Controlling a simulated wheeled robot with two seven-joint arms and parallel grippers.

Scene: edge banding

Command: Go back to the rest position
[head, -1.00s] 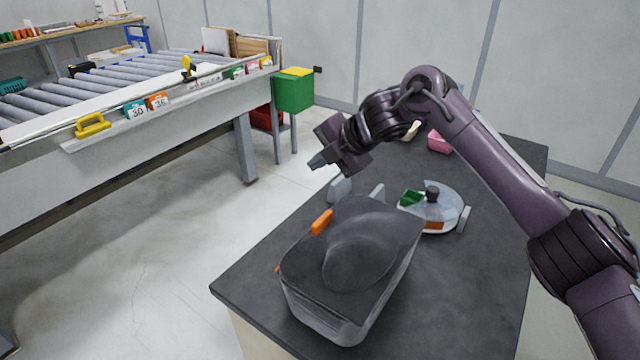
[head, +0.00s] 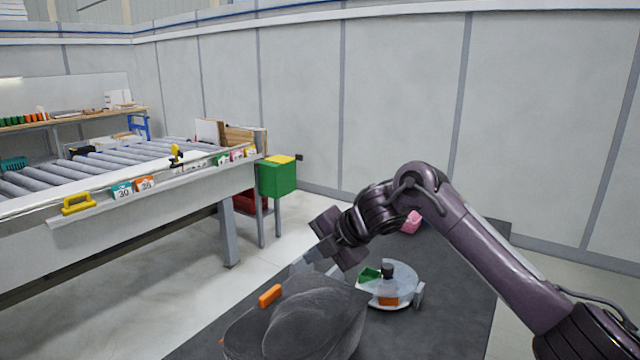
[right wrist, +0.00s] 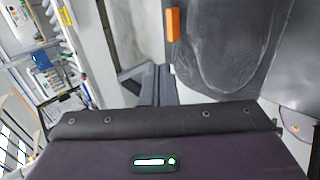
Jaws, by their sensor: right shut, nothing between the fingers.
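My right gripper (head: 326,249) is shut and empty. It hangs in the air at the end of my bent right arm, above the far left side of the dark worktop (head: 455,285). In the right wrist view its fingers (right wrist: 158,86) are together, with nothing between them. A dark grey rounded housing (head: 310,320) with an orange bar (head: 270,295) lies below and nearer than the gripper in the head view. They appear apart. My left gripper is not in view.
A pink block (head: 411,222) lies farther back. A roller conveyor (head: 110,172) and a green box (head: 277,178) stand at the left. Open floor lies between.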

